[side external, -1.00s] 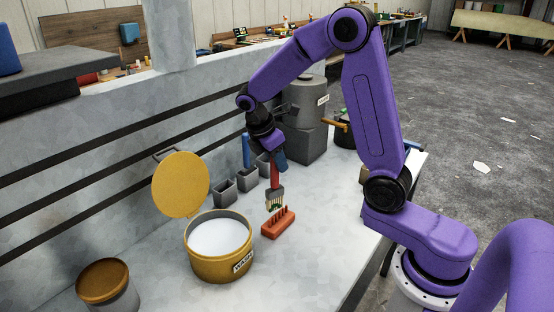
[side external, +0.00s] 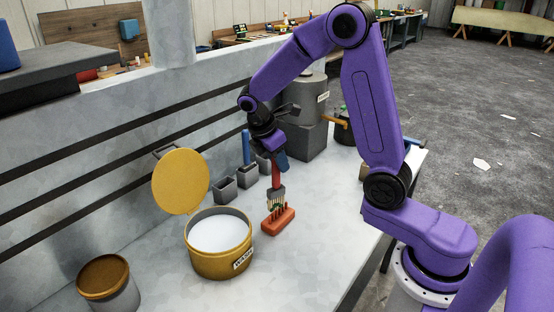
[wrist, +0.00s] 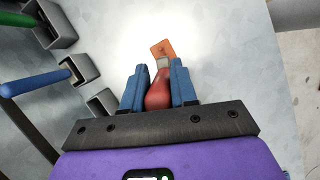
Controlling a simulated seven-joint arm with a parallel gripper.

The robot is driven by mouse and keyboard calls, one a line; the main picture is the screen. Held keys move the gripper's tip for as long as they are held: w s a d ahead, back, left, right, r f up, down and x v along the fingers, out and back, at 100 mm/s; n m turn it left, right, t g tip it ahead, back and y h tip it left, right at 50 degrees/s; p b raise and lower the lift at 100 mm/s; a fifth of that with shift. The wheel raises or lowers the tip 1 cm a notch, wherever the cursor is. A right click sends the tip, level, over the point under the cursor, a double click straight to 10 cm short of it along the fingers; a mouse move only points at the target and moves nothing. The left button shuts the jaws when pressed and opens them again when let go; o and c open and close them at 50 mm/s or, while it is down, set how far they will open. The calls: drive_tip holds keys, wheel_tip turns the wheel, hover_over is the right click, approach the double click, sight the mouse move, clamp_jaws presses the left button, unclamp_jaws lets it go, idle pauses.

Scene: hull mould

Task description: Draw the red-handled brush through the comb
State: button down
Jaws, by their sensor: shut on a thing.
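My gripper (side external: 277,163) is shut on the red handle of the brush (side external: 275,177), which hangs upright with its bristles down. In the wrist view the blue fingers (wrist: 158,90) clasp the red handle (wrist: 158,94) from both sides. The orange-red comb (side external: 279,222) lies on the bench with its teeth up. The bristles, with some green on them, are down at the comb's teeth. I cannot tell whether they are between the teeth. In the wrist view part of the comb (wrist: 163,49) shows beyond the brush.
An open yellow wash pot (side external: 220,262) stands left of the comb, its round lid (side external: 181,181) raised behind it. Small grey holders (side external: 224,190) stand behind, one with a blue-handled tool (side external: 246,147). A brown-topped can (side external: 104,277) is at front left. The bench right of the comb is clear.

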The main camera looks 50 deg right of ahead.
drive_tip(key=shift+s+r, duration=0.1)
drive_tip(key=shift+s, duration=0.75)
drive_tip(key=shift+w, duration=0.15)
drive_tip(key=shift+w, duration=0.95)
drive_tip(key=shift+s, duration=0.15)
drive_tip(key=shift+s+f, duration=0.2)
drive_tip(key=shift+s, duration=0.8)
drive_tip(key=shift+w, duration=0.2)
drive_tip(key=shift+w+r, duration=0.15)
drive_tip(key=shift+w, duration=0.75)
drive_tip(key=shift+s, duration=0.1)
